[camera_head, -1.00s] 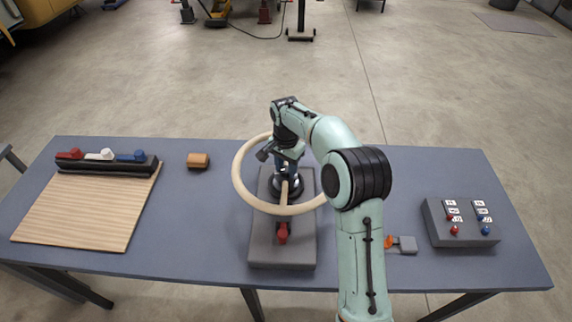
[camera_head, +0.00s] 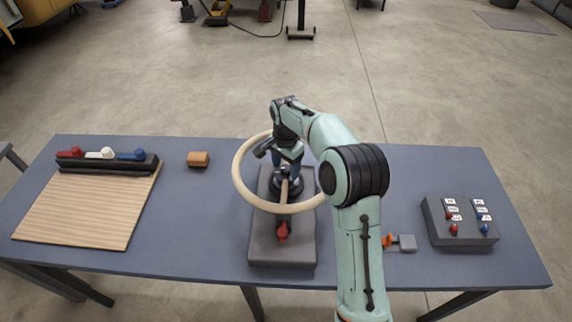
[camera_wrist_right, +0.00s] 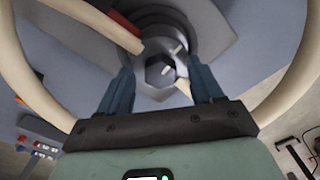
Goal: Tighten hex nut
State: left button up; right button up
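A pale ring-shaped wheel (camera_head: 240,185) with spokes stands on a dark grey base block (camera_head: 283,252) at the middle of the table. The dark hex nut (camera_wrist_right: 159,69) sits at the wheel's hub in the right wrist view. My right gripper (camera_head: 286,168) reaches down inside the wheel rim, over the hub. In the right wrist view its two blue fingers (camera_wrist_right: 162,88) are apart, one on each side of the nut, with visible gaps. I cannot tell how far above the nut the fingertips are. In the head view the nut is hidden. My left gripper is not in view.
A red part (camera_head: 282,231) sits on the base block's front. A wooden board (camera_head: 88,212), a black rack (camera_head: 107,165) and a brown block (camera_head: 198,159) are at the left.

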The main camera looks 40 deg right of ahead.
aim_at(286, 168)
jog(key=shift+r, duration=0.1)
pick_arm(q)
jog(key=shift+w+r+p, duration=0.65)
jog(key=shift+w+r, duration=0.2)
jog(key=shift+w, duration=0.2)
pick_arm(e)
notch_tip(286, 168, up, 13)
